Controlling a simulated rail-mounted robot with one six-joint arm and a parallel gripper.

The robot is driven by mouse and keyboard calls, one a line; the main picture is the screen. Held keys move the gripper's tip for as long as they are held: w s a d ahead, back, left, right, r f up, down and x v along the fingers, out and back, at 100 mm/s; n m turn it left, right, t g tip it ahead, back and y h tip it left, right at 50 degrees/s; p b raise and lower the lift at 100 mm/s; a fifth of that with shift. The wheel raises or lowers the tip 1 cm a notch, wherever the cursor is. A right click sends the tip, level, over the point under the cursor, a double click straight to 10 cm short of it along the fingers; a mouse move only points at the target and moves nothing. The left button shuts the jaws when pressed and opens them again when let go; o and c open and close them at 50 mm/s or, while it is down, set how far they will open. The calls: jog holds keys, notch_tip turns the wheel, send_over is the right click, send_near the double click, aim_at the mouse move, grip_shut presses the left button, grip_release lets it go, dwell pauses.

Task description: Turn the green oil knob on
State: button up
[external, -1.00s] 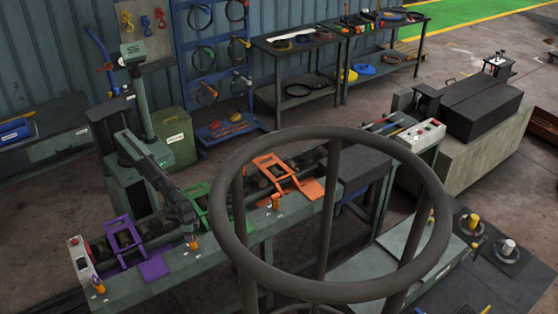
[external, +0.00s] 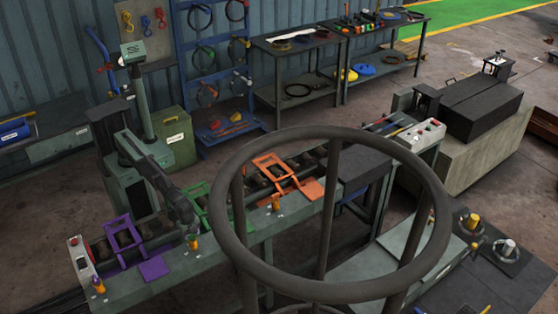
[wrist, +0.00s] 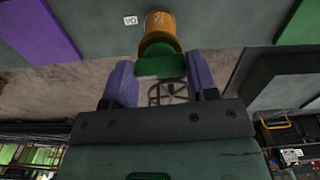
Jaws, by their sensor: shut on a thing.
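The green oil knob (wrist: 160,66) shows in the wrist view, just below an amber oil cup (wrist: 160,25) in the picture. My gripper (wrist: 161,72) has its two purple-grey fingers on either side of the knob and is shut on it. In the external view my gripper (external: 189,226) is low at the front edge of the bench, beside the green frame. The oil cup there (external: 194,243) is small and amber. The knob itself is too small or hidden to make out in that view.
Along the bench stand a purple frame (external: 124,234), a green frame (external: 199,203) and an orange frame (external: 280,174). Other amber cups are near the purple (external: 98,285) and orange (external: 276,203) frames. A large dark handwheel (external: 330,293) fills the foreground.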

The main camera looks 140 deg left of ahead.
jog(key=shift+m, duration=0.6)
jog(key=o, duration=0.9)
jog(key=shift+o, duration=0.2)
notch_tip(320, 180, up, 11)
jog(key=p, duration=1)
jog(key=shift+p, duration=0.4)
jog(key=shift+f, duration=0.1)
